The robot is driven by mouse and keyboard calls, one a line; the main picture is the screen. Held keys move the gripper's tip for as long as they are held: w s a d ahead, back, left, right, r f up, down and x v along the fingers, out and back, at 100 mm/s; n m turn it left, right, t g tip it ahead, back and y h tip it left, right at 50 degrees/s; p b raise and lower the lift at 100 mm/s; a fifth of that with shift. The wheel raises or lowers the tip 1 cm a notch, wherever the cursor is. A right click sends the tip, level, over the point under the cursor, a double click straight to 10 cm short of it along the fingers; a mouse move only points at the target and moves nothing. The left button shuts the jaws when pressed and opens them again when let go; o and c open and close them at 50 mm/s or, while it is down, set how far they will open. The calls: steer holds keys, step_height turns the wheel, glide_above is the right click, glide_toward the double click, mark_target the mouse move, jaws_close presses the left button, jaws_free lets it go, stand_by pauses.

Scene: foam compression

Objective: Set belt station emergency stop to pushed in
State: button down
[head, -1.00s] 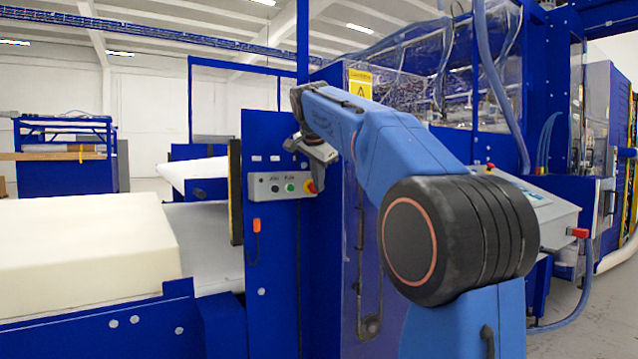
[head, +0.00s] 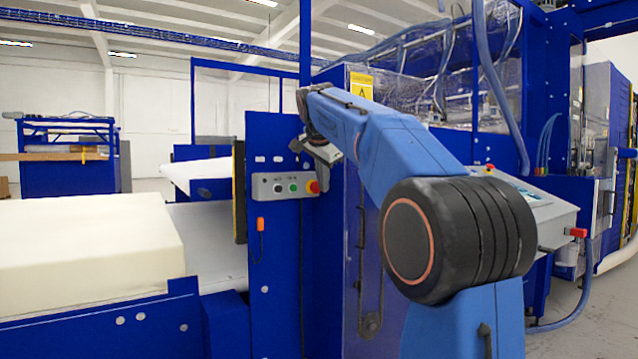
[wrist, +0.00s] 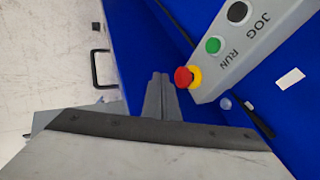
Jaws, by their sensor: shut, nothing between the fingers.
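The emergency stop is a red mushroom button on a yellow collar (head: 312,187), at the right end of a grey control box (head: 270,187) on a blue panel. In the wrist view the red button (wrist: 183,77) stands out from the box end, beside a green RUN button (wrist: 213,45) and a black JOG button (wrist: 237,12). In the head view my gripper is mostly hidden behind my wrist. I cannot tell how far the button is pressed.
A large cream foam block (head: 90,250) lies on the belt machine at left. An orange switch (head: 260,224) hangs below the control box. A second grey console (head: 530,205) stands at right behind my arm. A black handle (wrist: 100,63) shows in the wrist view.

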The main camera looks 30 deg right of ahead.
steer(key=v, duration=1)
steer(key=shift+s, duration=0.55)
steer(key=s+a+f+n+y, duration=0.1)
steer(key=s+a+f+n, duration=0.4)
steer(key=s+f, duration=0.6)
steer(key=s+a+f+n+y, duration=0.2)
steer(key=s+a+f+n, duration=0.3)
steer(key=s+f, duration=0.7)
steer(key=s+a+f+n+g+y, duration=0.1)
steer(key=s+a+f+n, duration=0.4)
steer(key=s+f, duration=0.7)
step_height(320, 180, down, 15)
steer(key=shift+s+a+r+n, duration=0.2)
steer(key=shift+a+n, duration=0.1)
steer(key=shift+n, duration=0.4)
steer(key=shift+w, duration=0.1)
